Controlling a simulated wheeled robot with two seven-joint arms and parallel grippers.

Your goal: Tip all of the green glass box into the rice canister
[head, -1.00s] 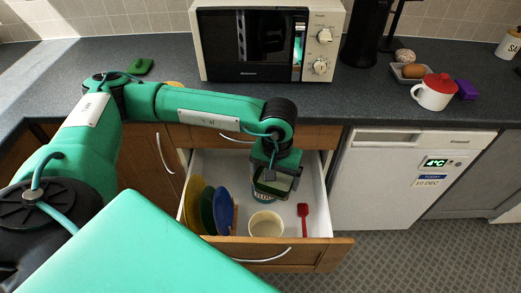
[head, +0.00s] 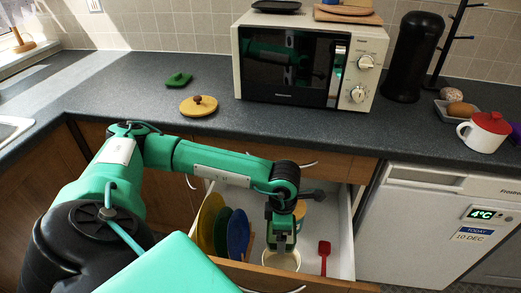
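My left gripper (head: 282,243) points down into the open drawer, over the cream round pot (head: 283,262). Its fingertips are small and dark here, and I cannot tell whether they are shut on anything. I cannot make out the green glass box clearly; any part of it at the gripper blends with my green wrist. A round container with a yellowish top (head: 300,209), perhaps the rice canister, stands behind my wrist and is mostly hidden. A green lid-like piece (head: 178,79) lies on the counter. My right gripper is out of view.
The drawer (head: 343,240) also holds upright plates (head: 238,233) at left and a red spatula (head: 324,257) at right. A yellow lid with a brown knob (head: 198,106) lies on the counter.

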